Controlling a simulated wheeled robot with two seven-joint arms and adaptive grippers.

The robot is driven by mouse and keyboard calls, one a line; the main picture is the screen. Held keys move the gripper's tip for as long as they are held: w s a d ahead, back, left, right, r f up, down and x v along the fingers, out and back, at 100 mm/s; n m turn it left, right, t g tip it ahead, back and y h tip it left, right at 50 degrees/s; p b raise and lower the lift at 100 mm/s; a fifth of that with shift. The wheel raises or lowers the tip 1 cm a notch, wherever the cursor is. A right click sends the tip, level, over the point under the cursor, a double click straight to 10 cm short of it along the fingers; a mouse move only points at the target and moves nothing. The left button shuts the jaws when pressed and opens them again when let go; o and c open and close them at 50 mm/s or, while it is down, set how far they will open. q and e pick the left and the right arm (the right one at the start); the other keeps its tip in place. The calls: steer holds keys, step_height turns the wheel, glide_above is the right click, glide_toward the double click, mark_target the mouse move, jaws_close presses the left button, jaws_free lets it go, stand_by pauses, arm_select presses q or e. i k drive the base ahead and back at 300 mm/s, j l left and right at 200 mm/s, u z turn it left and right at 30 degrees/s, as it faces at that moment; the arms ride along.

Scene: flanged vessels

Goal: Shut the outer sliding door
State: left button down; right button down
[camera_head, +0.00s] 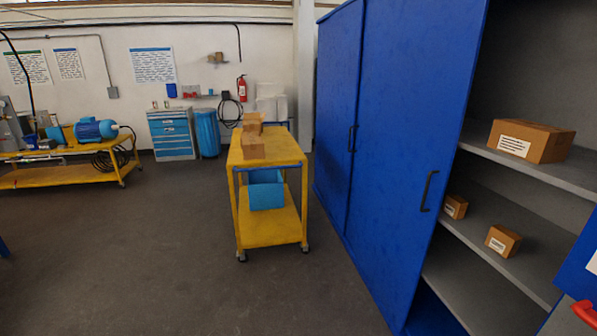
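A tall blue cabinet stands on the right with two blue sliding door panels side by side. The nearer panel (408,110), which looks like the outer one, has a dark vertical handle (429,191) near its right edge. The farther panel (335,105) has a dark handle (352,138) close to the seam. To the right of the nearer panel the cabinet is open and its grey shelves show. Neither of my grippers is in view, and nothing is seen touching the doors.
Cardboard boxes (531,140) sit on the shelves. A blue piece with a red part (585,313) shows at the lower right edge. A yellow cart (271,226) with boxes and a blue bin stands left of the cabinet. The floor (150,265) at the lower left is mostly clear.

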mark_target(427, 53)
steer(key=i+u, duration=0.1)
steer(key=i, duration=2.35)
steer(key=i+j+z, duration=0.2)
steer(key=i, duration=0.2)
steer(key=i+z, duration=0.2)
steer(key=i, duration=0.25)
steer(key=i+j+z, duration=0.15)
steer(key=i, duration=0.25)
steer(key=j, duration=0.1)
